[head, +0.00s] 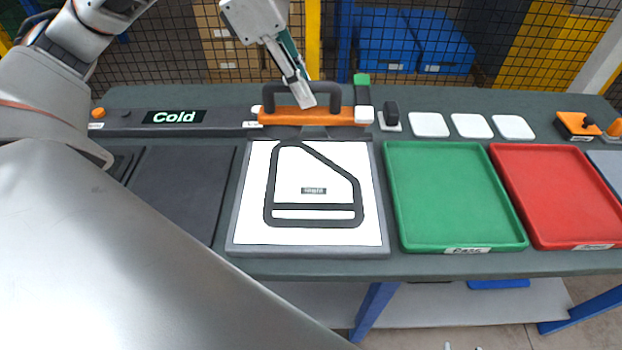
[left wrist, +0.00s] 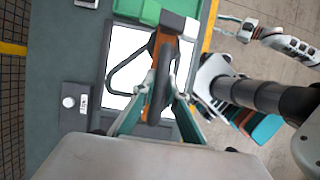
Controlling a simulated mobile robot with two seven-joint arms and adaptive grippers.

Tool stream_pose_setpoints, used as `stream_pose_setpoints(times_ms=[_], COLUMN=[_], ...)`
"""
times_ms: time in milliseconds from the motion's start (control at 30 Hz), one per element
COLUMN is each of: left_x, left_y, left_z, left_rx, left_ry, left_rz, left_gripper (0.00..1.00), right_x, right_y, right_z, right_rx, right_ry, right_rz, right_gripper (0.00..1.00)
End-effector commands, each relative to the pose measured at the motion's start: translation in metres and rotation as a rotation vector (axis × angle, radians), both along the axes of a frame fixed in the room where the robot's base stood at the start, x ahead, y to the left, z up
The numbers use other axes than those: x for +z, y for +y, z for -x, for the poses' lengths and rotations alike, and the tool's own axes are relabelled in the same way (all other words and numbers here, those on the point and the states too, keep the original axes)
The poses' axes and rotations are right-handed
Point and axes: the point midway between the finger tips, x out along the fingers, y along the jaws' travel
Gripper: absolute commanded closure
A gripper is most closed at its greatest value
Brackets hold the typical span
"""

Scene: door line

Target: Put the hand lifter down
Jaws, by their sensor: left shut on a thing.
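The hand lifter (head: 275,117) is an orange bar with a black loop handle and pale end pads. It lies across the back edge of the white panel's fixture in the head view. My left gripper (head: 304,98) is shut on its black handle from above. In the left wrist view the fingers (left wrist: 157,112) close around the handle, with the orange bar of the lifter (left wrist: 153,45) beyond. I cannot tell whether the bar touches the surface under it.
A white panel (head: 230,190) with a black door-shaped outline lies in front of the lifter. A green tray (head: 450,190) and a red tray (head: 560,190) stand to the right. A "Cold" bar (head: 180,117) and dark plates (head: 185,190) are at left. White pads (head: 471,126) line the back.

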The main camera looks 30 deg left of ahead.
Motion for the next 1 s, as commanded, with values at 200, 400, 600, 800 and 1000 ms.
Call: stream_pose_setpoints(times_ms=[200, 400, 600, 800, 1000], left_x=[-0.046, -0.091, -0.132, -0.154, -0.174], left_y=[0.0, 0.0, 0.0, 0.0, 0.0], left_z=[0.001, 0.002, 0.001, 0.0, 0.001], left_rx=[-0.001, -0.001, 0.0, 0.0, 0.0], left_ry=[0.006, 0.006, 0.004, -0.001, 0.003], left_rz=[-0.001, -0.001, 0.0, 0.001, 0.001], left_gripper=[1.0, 1.0, 1.0, 1.0, 1.0], right_x=[-0.005, -0.008, -0.01, -0.01, -0.01], right_y=[0.0, 0.0, 0.0, 0.001, 0.001], right_z=[0.001, 0.001, 0.001, 0.001, 0.001], right_rx=[0.0, 0.0, 0.0, 0.0, 0.0], right_ry=[0.001, 0.002, 0.002, 0.002, 0.002], right_rz=[0.0, -0.001, -0.001, -0.002, -0.002], right_gripper=[0.6, 0.6, 0.6, 0.6, 0.6])
